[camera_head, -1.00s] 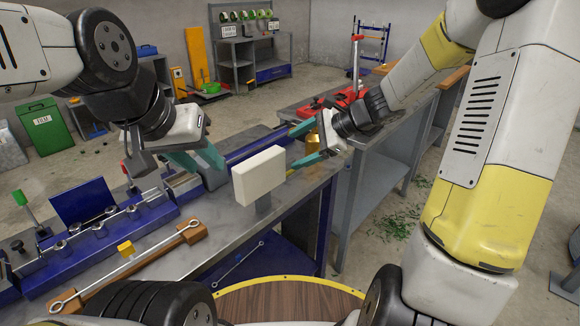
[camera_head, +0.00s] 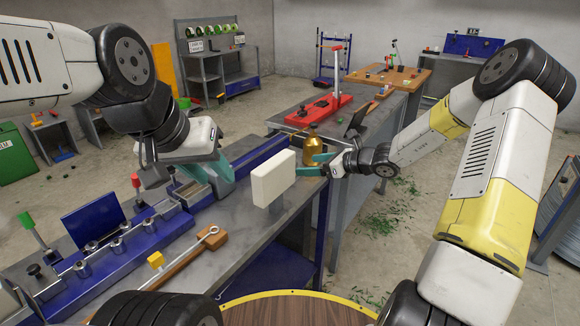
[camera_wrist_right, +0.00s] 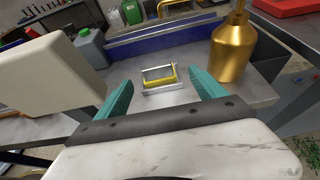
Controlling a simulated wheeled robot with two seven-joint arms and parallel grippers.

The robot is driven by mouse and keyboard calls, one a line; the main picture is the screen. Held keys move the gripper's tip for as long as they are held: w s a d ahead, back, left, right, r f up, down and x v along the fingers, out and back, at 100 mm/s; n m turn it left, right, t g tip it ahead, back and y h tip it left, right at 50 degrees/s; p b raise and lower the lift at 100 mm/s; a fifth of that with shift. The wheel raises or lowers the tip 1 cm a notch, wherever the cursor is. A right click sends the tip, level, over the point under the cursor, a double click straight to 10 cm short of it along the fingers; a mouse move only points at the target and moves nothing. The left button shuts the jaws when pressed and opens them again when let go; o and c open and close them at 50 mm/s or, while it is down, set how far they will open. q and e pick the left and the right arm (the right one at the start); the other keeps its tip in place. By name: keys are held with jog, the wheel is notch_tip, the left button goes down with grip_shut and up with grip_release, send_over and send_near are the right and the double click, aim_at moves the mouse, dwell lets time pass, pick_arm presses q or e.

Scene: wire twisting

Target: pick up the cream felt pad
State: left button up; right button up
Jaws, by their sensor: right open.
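The cream felt pad (camera_head: 272,178) is a thick pale block standing upright on a small grey post at the bench's right front. It shows large at the left of the right wrist view (camera_wrist_right: 45,75). My right gripper (camera_head: 306,163) is open and empty, just right of and behind the pad, apart from it. Its teal fingers (camera_wrist_right: 162,90) are spread in the right wrist view, with the pad outside them to the left. My left gripper (camera_head: 218,178) is left of the pad over the bench; its far finger is hidden, so its opening is unclear.
A golden bottle (camera_head: 312,145) stands close behind my right gripper. A yellow-handled tool (camera_wrist_right: 160,78) lies on the bench beyond the right fingers. A blue fixture rail (camera_head: 110,245) and a wooden-handled rod (camera_head: 185,262) lie front left. Bare bench (camera_head: 240,228) lies before the pad.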

jog(key=x, duration=0.5)
jog(key=shift+a, duration=0.6)
jog(key=shift+r, duration=0.1)
jog(key=c, duration=1.6)
jog(key=shift+r, duration=0.1)
